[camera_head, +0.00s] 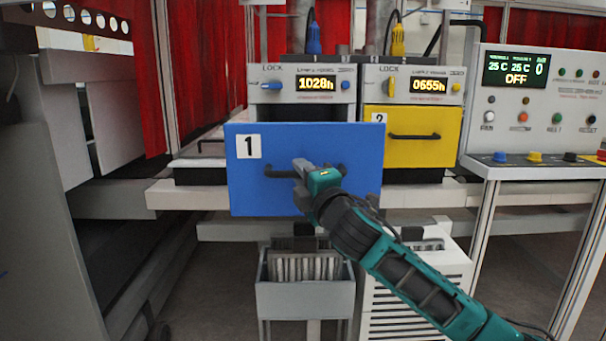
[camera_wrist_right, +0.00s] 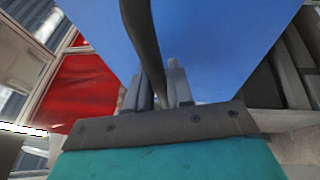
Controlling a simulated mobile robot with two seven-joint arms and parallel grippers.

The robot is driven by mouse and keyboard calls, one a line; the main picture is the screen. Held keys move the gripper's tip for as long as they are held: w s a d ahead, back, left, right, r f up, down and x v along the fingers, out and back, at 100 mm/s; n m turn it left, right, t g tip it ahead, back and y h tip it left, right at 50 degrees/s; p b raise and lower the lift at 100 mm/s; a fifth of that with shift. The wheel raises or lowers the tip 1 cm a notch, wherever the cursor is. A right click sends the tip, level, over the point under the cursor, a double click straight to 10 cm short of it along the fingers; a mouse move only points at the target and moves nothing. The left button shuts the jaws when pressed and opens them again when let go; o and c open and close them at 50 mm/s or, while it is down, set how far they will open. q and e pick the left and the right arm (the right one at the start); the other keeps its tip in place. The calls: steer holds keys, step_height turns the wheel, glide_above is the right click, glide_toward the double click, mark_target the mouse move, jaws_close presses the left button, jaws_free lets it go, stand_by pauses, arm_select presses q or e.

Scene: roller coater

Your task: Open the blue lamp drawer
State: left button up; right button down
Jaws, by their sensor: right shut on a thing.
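The blue lamp drawer (camera_head: 248,187) has a flat front with a "1" label and a dark bar handle (camera_head: 279,172). Its front stands forward of the grey lamp panel (camera_head: 285,97) behind it and looks larger than the yellow front. My right gripper (camera_head: 305,174) is at the middle of the handle, its arm coming in from the lower right. In the right wrist view, the handle (camera_wrist_right: 143,40) passes between the two fingers, which are shut on it, with the blue front (camera_wrist_right: 215,45) close beyond. My left gripper is not in view.
A yellow drawer (camera_head: 425,150) labelled 2 is to the right of the blue one. A control panel (camera_head: 530,100) on a stand is at the far right. A grey bin (camera_head: 305,298) with slats stands below the blue drawer. A grey cabinet is at the left.

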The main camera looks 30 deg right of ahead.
steer(key=c, duration=1.1)
jaws_free()
steer(key=shift+s, duration=0.1)
arm_select(q)
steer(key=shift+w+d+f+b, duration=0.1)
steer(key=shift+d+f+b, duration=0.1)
steer(key=shift+b, duration=0.4)
arm_select(e)
steer(key=v, duration=1.2)
steer(key=shift+s, duration=0.35)
steer(key=shift+f, duration=0.1)
